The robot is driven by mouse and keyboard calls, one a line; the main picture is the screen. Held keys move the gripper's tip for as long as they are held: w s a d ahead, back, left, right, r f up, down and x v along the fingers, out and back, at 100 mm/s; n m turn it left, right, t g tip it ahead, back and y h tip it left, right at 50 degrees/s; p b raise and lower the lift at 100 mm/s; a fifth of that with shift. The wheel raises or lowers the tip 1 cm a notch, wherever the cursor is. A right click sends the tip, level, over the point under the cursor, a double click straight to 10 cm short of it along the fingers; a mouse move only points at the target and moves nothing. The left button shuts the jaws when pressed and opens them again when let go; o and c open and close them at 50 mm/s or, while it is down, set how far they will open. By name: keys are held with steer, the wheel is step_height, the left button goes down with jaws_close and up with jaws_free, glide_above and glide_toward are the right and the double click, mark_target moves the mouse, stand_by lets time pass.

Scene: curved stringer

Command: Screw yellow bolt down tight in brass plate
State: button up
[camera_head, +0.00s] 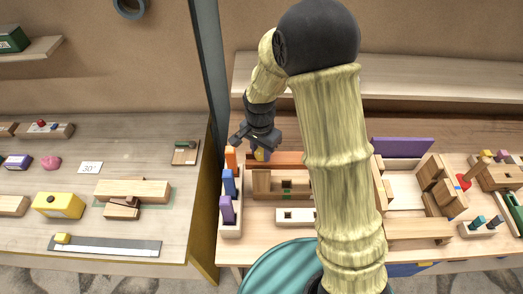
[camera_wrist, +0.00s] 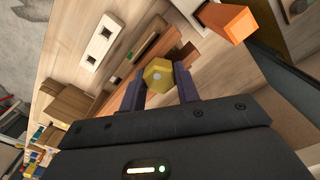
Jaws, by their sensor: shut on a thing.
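The yellow bolt (camera_wrist: 157,74) shows its hexagonal head in the middle of the wrist view. My gripper (camera_wrist: 159,85) is shut on it, with one dark finger on each side of the head. In the head view, my gripper (camera_head: 261,147) points down at the left end of a reddish-brown bar, with a bit of the yellow bolt (camera_head: 260,156) showing below it. The bolt's shank and its seat are hidden behind the head. I cannot make out the brass plate clearly in either view.
A rack (camera_head: 232,230) with orange, blue and purple blocks stands just left of my gripper. The orange block (camera_wrist: 228,20) is close in the wrist view. Wooden fixtures (camera_head: 265,184) lie in front, and a grey post (camera_head: 211,80) rises to the left.

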steer(key=shift+s+f, duration=0.1)
steer(key=shift+f, duration=0.05)
steer(key=shift+o, duration=0.5)
steer(key=m+p, duration=0.2)
steer(key=m, duration=0.4)
steer(key=shift+a+m, duration=0.15)
steer(key=shift+m, duration=0.15)
steer(key=shift+m+p, duration=0.35)
steer(key=shift+m, duration=0.15)
steer(key=o, duration=1.2)
steer(key=shift+c, duration=0.2)
steer(key=shift+w+f, duration=0.1)
steer(key=shift+w, duration=0.3)
steer(key=shift+s+r, duration=0.2)
steer(key=shift+r, duration=0.3)
step_height(320, 180, up, 11)
steer(key=shift+w, duration=0.3)
